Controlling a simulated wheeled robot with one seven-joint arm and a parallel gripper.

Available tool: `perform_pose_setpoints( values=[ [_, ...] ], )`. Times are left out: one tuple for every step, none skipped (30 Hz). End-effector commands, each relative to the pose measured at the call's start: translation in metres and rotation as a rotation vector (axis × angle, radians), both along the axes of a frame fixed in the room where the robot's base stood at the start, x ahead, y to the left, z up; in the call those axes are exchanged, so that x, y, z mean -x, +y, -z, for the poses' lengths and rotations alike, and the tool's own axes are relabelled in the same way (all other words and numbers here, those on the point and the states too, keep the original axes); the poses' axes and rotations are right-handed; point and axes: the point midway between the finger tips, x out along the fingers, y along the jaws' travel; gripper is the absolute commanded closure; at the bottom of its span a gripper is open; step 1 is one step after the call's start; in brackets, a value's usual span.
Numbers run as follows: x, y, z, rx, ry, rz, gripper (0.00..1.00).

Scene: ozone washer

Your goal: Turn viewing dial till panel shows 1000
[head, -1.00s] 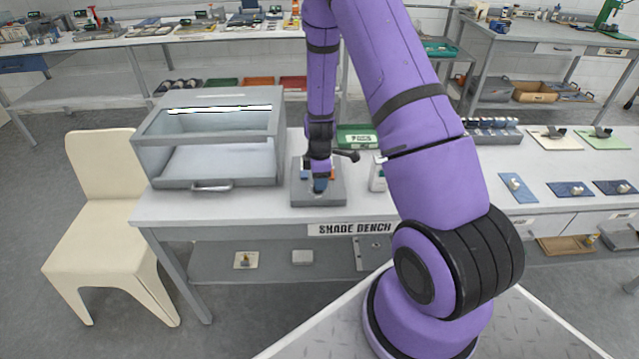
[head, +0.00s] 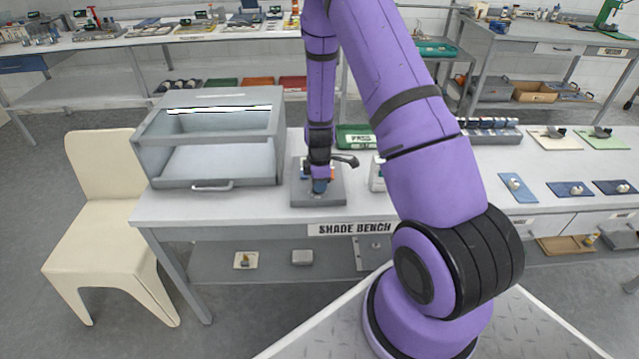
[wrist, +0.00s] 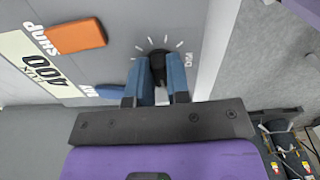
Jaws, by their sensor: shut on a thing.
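The grey control box (head: 334,194) sits on the bench labelled SHADE BENCH, with my gripper (head: 319,186) pointing down onto it. In the wrist view, a black round dial (wrist: 158,64) with white tick marks around it sits between the blue fingers of my gripper (wrist: 157,74), which is shut on it. The fingers hide part of the dial. A label by it seems to read DIM. The panel display (wrist: 40,66) shows 400 with LUX beside it. An orange button (wrist: 76,32) and a blue button (wrist: 112,91) are on the same face.
A grey viewing booth (head: 210,140) stands left of the control box. A green tray (head: 352,138) lies behind it, and a white item (head: 377,174) stands to its right, partly hidden by my arm. A cream chair (head: 95,200) is at the bench's left end.

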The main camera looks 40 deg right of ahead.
Motion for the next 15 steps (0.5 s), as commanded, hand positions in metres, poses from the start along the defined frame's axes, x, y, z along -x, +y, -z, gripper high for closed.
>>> perform_pose_setpoints(
  values=[
    [-0.0001,-0.0002,-0.0002,0.0,-0.001,0.008,1.0],
    [-0.0001,-0.0002,-0.0002,0.0,-0.001,0.016,1.0],
    [0.0,-0.0001,-0.0002,0.001,-0.001,0.026,1.0],
    [0.0,-0.0001,-0.0002,0.001,-0.001,0.037,1.0],
    [0.0,-0.0001,-0.0003,0.001,-0.001,0.05,1.0],
    [0.0001,0.0,-0.0003,0.001,-0.001,0.069,1.0],
    [0.0001,0.0,-0.0003,0.001,-0.001,0.085,1.0],
    [0.0002,0.0,-0.0003,0.001,-0.001,0.104,1.0],
    [0.0004,0.0001,-0.0003,0.001,-0.001,0.131,1.0],
    [0.0004,0.0002,-0.0003,0.001,-0.001,0.152,1.0],
    [0.0005,0.0003,-0.0003,0.001,-0.001,0.176,1.0],
    [0.0007,0.0004,-0.0003,0.001,-0.001,0.209,1.0],
    [0.0008,0.0004,-0.0003,0.001,-0.001,0.235,1.0],
    [0.0009,0.0005,-0.0003,0.001,-0.001,0.262,1.0],
    [0.001,0.0007,-0.0004,0.001,-0.001,0.298,1.0]
  ],
)
